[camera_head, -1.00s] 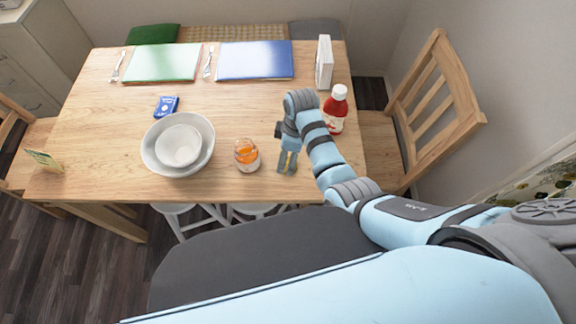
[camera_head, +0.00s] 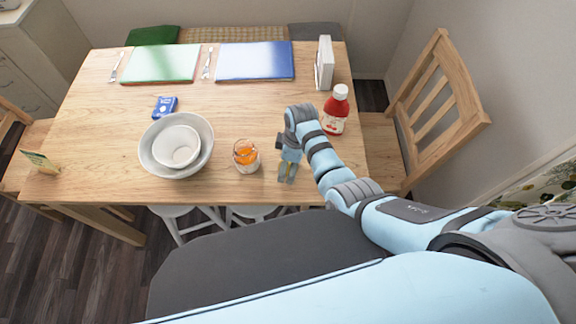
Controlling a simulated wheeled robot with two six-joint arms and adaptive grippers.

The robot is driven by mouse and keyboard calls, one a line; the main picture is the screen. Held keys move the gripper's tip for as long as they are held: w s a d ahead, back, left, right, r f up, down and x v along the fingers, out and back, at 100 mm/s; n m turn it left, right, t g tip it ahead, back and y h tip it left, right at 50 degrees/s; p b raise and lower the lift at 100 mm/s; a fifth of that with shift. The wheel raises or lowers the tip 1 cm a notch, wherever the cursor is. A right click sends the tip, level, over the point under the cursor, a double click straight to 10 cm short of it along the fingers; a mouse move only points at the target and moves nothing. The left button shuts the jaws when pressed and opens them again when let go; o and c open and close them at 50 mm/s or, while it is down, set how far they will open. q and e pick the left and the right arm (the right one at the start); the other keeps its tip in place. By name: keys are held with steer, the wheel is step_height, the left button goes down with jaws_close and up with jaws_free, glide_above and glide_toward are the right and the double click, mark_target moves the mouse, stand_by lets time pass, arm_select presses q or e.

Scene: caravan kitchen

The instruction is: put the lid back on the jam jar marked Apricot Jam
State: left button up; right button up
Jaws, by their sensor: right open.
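A small glass jar with orange contents (camera_head: 246,157) stands upright on the table near its front edge. Its label is too small to read, and I cannot make out a separate lid on it. My right gripper (camera_head: 287,178) points down at the table just right of the jar, apart from it. Its fingers are open. A yellowish patch shows between them; I cannot tell whether it is the lid or bare table. No lid shows clearly elsewhere on the table. My left gripper is not in view.
Nested white bowls (camera_head: 177,147) stand left of the jar. A red bottle with a white cap (camera_head: 335,110) stands close beyond my right wrist. A blue packet (camera_head: 165,106) lies behind the bowls. The table (camera_head: 235,110) is clear behind the jar.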

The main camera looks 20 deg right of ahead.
steer(key=c, duration=0.8)
steer(key=shift+r, duration=0.15)
step_height(320, 180, up, 8)
steer(key=p, duration=0.4)
step_height(320, 180, up, 11)
steer(key=p, duration=0.1)
glide_above(289, 166)
steer(key=shift+r, duration=0.4)
